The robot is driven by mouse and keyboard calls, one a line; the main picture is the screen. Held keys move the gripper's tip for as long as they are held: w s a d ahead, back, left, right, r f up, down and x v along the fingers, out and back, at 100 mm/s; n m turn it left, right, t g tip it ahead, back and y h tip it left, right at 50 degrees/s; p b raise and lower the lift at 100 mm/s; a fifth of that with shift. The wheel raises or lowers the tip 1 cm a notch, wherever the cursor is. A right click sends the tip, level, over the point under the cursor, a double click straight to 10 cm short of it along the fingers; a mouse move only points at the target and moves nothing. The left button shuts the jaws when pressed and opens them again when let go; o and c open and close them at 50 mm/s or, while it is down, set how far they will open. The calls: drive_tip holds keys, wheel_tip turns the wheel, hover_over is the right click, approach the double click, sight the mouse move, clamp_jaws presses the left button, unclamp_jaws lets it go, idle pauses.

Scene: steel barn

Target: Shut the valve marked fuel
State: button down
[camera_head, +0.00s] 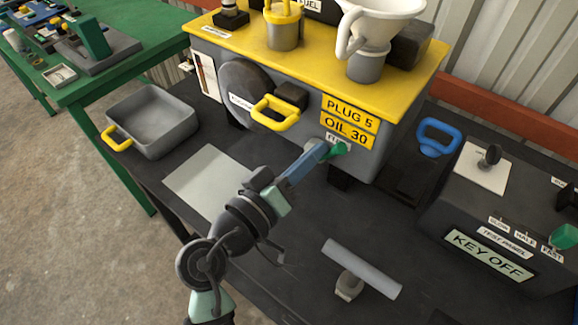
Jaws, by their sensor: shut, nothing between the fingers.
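A small green valve handle (338,149) sits low on the front of the grey engine block, under a small white label (336,138) that is partly hidden and hard to read. My gripper (318,152) is shut and empty. Its tip is right at the left side of the green handle; whether it touches cannot be told. The valve's body behind the tip is mostly hidden, and the handle's exact angle is unclear.
The yellow-topped engine (310,70) carries a white funnel (375,30) and a yellow pull handle (275,112). A grey tray (150,120) stands left. A T-shaped tool (360,268) lies in front. A test panel (500,245) stands right, and a blue handle (438,137) behind it.

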drive_tip(key=d+f+m+b, duration=0.1)
drive_tip(key=m+b, duration=0.1)
drive_tip(key=b, duration=0.2)
drive_tip(key=s+d+f+m+b, duration=0.1)
drive_tip(key=m+b, duration=0.2)
drive_tip(key=b, duration=0.1)
drive_tip(key=s+d+f+m+b, duration=0.1)
drive_tip(key=f+m+b, duration=0.1)
drive_tip(key=m+b, duration=0.1)
drive_tip(key=shift+f+y+b, duration=0.1)
drive_tip(key=shift+y+b, duration=0.2)
drive_tip(key=shift+b, duration=0.15)
drive_tip(key=shift+d+f, duration=0.1)
